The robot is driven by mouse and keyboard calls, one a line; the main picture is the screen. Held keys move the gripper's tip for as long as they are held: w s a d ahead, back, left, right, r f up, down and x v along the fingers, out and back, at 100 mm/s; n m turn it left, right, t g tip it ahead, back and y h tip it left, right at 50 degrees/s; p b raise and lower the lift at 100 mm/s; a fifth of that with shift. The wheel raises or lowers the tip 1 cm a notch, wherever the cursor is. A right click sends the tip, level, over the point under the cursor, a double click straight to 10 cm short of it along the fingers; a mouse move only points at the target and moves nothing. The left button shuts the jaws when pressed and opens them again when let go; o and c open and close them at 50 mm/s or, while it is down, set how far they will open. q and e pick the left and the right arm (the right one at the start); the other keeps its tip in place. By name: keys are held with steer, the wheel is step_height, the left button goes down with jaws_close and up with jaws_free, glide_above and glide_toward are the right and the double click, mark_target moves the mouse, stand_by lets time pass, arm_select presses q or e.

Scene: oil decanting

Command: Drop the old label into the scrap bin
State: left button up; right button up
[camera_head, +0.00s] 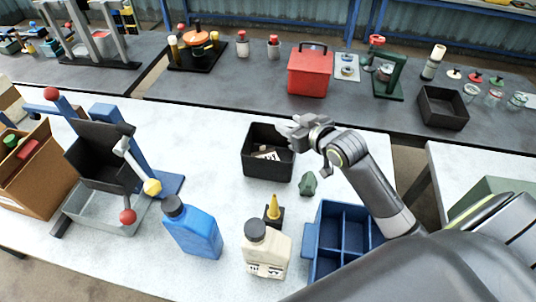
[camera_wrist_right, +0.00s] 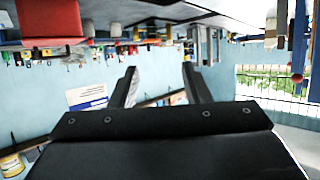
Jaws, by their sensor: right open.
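A black open bin (camera_head: 249,167), which looks like the scrap bin, stands near the back middle of the white table. Pale scraps (camera_head: 266,153) lie in it; I cannot tell whether the old label is among them. My right gripper (camera_head: 289,128) is over the bin's back right rim. Its two fingers show apart in the right wrist view (camera_wrist_right: 160,85), with nothing between them. A cream jug (camera_head: 266,251) and a blue jug (camera_head: 192,228) stand upright at the front. My left gripper does not show.
A blue divided crate (camera_head: 311,240) stands under my right arm. A yellow-tipped funnel (camera_head: 273,208) and a small green piece (camera_head: 308,184) are between bin and crate. The table between stand and bin is clear.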

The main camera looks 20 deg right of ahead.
steer(key=v, duration=1.5)
steer(key=shift+p, duration=0.35)
steer(key=shift+f, duration=0.15)
